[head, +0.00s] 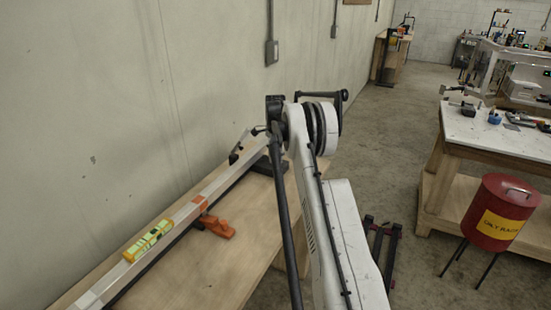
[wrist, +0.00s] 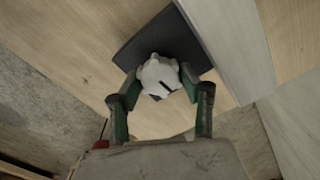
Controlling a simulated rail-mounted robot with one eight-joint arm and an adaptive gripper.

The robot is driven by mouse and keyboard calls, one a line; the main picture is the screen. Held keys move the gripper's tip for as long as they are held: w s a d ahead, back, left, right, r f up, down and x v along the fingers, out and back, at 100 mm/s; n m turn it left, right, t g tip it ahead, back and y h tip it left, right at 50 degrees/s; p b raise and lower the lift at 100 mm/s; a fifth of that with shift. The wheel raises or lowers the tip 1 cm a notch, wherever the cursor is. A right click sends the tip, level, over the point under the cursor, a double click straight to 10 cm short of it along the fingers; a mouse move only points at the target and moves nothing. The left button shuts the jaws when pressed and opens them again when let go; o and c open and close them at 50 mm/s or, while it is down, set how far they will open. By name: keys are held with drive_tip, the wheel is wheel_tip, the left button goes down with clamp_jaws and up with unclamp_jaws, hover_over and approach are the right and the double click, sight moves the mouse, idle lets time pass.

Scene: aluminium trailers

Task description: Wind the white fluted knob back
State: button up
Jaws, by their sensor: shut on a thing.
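The white fluted knob (wrist: 158,76) shows in the wrist view, with a dark slot or mark on its face. My gripper (wrist: 158,82) has its two green-padded fingers on either side of the knob and is shut on it. A dark flat plate (wrist: 150,42) lies behind the knob, against the wooden surface. In the head view my arm hides the knob and the gripper's fingertips.
A wooden bench (head: 215,275) runs along the wall, with a long metal bar (head: 195,202), a yellow-green level (head: 148,241) and an orange clamp (head: 216,226) on it. A red oily-rags can (head: 487,222) and a white-topped table (head: 470,128) stand at the right.

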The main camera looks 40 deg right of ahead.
drive_tip(key=n+b, duration=0.2)
drive_tip(key=n, duration=0.2)
drive_tip(key=shift+f+b, duration=0.15)
drive_tip(key=shift+b, duration=0.15)
drive_tip(key=n+b, duration=0.1)
drive_tip(key=n, duration=0.2)
drive_tip(key=shift+n, duration=0.4)
drive_tip(key=n+b, duration=0.1)
drive_tip(key=n, duration=0.3)
drive_tip(key=shift+w+b, duration=0.1)
drive_tip(key=shift+b, duration=0.3)
drive_tip(key=shift+n+b, duration=0.4)
drive_tip(key=shift+n, duration=1.7)
drive_tip(key=o, duration=1.1)
drive_tip(key=shift+o, duration=0.2)
drive_tip(key=shift+r, duration=0.2)
